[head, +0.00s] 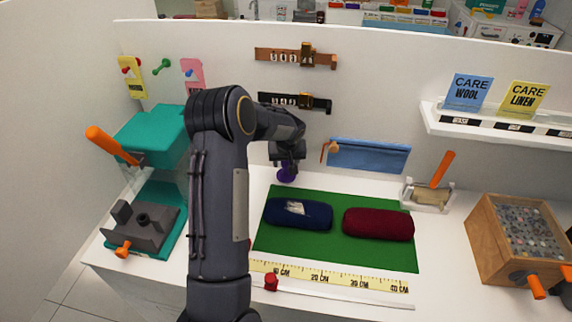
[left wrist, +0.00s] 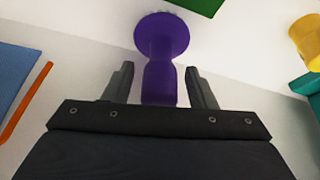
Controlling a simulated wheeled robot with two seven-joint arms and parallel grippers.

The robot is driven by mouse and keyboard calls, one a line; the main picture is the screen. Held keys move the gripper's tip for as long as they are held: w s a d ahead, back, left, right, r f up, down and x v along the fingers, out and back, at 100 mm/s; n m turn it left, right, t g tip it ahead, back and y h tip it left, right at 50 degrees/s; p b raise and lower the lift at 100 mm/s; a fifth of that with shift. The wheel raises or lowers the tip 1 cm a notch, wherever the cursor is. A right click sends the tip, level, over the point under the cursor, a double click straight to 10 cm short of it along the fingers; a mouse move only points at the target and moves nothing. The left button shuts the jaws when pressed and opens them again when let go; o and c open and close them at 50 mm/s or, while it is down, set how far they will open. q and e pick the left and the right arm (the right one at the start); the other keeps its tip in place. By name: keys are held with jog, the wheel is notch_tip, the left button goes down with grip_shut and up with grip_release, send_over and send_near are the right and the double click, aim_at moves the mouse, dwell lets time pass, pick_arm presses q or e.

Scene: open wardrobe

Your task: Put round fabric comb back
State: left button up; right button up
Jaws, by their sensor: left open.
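The round fabric comb, taken to be the purple piece with a round disc and a stubby handle, shows below my left gripper in the head view (head: 287,175) and in the left wrist view (left wrist: 161,38). It is by the green mat's back left corner. My left gripper (head: 288,160) is open, also in the left wrist view (left wrist: 159,70), with one finger on each side of the handle and gaps visible on both sides. My right gripper is not in view.
A green mat (head: 334,254) holds a blue roll (head: 297,214) and a dark red roll (head: 378,224). A yellow ruler (head: 335,284) lies in front. A teal press (head: 150,140) stands left, a wooden box (head: 490,250) right. A blue strip (head: 368,156) is on the back wall.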

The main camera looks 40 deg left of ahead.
pick_arm(q)
jog(key=s+d+r+m+h+b, duration=0.1)
jog(key=s+d+r, duration=0.45)
jog(key=r, duration=0.25)
jog(key=s+d+r+m+h, duration=0.1)
jog(key=s+d+r, duration=0.3)
jog(key=s+r, duration=0.25)
jog(key=s+d+m+t+h, duration=0.2)
jog(key=s+d+m+h, duration=0.3)
jog(key=s+d, duration=1.2)
jog(key=s, duration=0.3)
jog(key=shift+s+d+f, duration=0.15)
jog(key=shift+s+d, duration=0.1)
jog(key=shift+s, duration=0.1)
jog(key=shift+a, duration=0.1)
